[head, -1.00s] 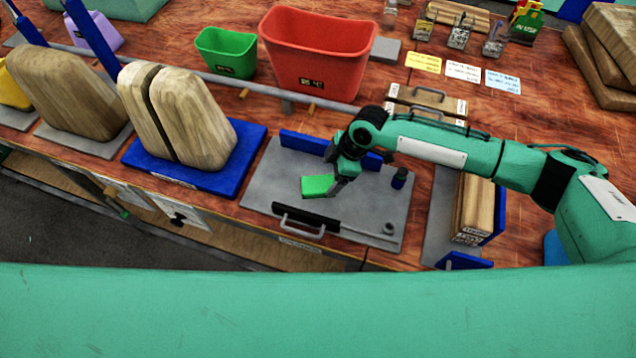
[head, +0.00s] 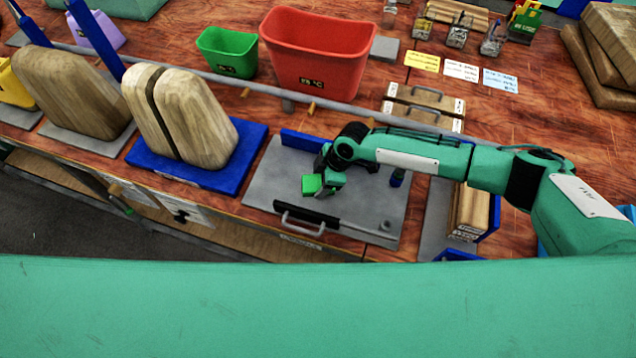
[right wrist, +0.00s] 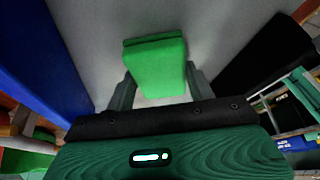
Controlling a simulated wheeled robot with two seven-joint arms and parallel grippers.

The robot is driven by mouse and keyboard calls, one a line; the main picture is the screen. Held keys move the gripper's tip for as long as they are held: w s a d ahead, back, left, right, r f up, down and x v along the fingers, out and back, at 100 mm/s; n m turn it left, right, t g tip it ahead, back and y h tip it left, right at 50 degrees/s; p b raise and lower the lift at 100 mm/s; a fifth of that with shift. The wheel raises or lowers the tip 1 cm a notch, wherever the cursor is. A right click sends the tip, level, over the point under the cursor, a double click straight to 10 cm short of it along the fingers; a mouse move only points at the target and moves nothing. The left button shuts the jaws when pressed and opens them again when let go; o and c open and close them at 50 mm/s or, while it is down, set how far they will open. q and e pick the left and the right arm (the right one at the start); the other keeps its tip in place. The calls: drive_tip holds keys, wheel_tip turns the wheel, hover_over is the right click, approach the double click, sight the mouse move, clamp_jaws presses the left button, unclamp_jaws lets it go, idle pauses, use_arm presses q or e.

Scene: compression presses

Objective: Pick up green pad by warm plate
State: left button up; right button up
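The green pad (head: 311,185) is over the grey plate (head: 271,182), near its middle. It also shows in the right wrist view (right wrist: 155,66), between my fingers, with its far end beyond the fingertips. My right gripper (head: 324,186) is at the pad, and its fingers (right wrist: 160,84) stand one on each side of it. Whether they press on the pad is not clear. I cannot tell if the pad rests on the plate or is just above it. My left gripper is not in view.
A black bar with a metal handle (head: 301,222) lies along the plate's front edge. A blue bar (head: 302,141) stands at its back. A wooden press block on a blue base (head: 246,160) stands left. Red (head: 318,52) and green bins (head: 226,52) stand behind.

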sight(320, 182)
drive_tip(key=shift+c, duration=0.9)
drive_tip(key=shift+r, duration=0.1)
drive_tip(key=shift+r, duration=0.45)
wheel_tip(320, 182, up, 19)
drive_tip(key=b, duration=0.4)
drive_tip(key=shift+b, duration=0.3)
